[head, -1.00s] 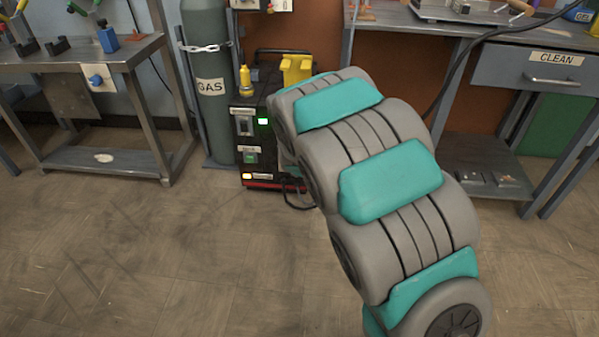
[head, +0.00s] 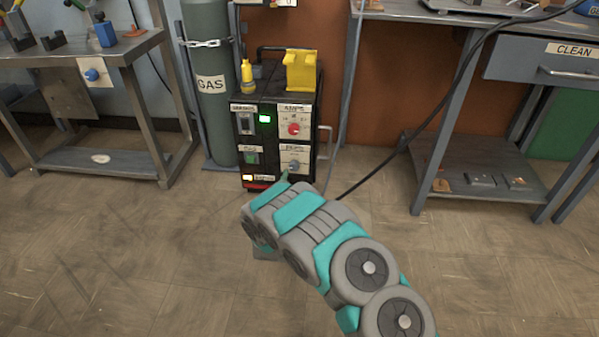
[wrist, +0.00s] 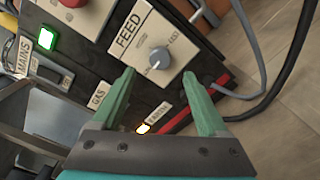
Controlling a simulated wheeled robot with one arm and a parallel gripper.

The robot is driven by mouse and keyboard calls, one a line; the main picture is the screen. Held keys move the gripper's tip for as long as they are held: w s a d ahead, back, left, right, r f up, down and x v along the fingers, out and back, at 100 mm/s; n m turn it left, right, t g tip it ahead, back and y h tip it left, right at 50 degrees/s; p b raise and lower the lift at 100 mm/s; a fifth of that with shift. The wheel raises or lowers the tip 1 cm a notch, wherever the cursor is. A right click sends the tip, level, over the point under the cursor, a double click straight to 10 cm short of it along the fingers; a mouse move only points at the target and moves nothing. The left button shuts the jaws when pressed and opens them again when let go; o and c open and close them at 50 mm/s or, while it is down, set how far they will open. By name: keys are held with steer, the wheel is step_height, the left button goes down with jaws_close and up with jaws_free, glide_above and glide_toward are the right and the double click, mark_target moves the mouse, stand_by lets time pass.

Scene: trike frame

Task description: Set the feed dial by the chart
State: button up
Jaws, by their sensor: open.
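The feed dial (wrist: 159,57) is a grey knob with a white pointer mark on a white plate labelled FEED. In the head view the dial (head: 294,165) sits low on the right of the black welding machine's front (head: 271,138), below a red knob (head: 293,129). My gripper (wrist: 158,98) is open and empty in the wrist view. Its green fingers point at the machine front, with the dial beyond and between the tips, apart from them. In the head view my arm hides most of the gripper. I cannot make out a chart for certain.
A gas cylinder (head: 209,85) is chained left of the machine. A bench (head: 90,58) stands at left, and another with a CLEAN drawer (head: 547,68) at right. A dark cable (head: 410,137) runs down right of the machine. The floor in front is clear.

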mark_target(294, 168)
steer(key=w, duration=0.3)
steer(key=w+b, duration=0.1)
steer(key=w, duration=0.2)
steer(key=shift+w+d+f, duration=0.1)
steer(key=shift+f, duration=0.1)
steer(key=shift+w+r, duration=0.1)
steer(key=shift+w, duration=0.65)
jaws_close()
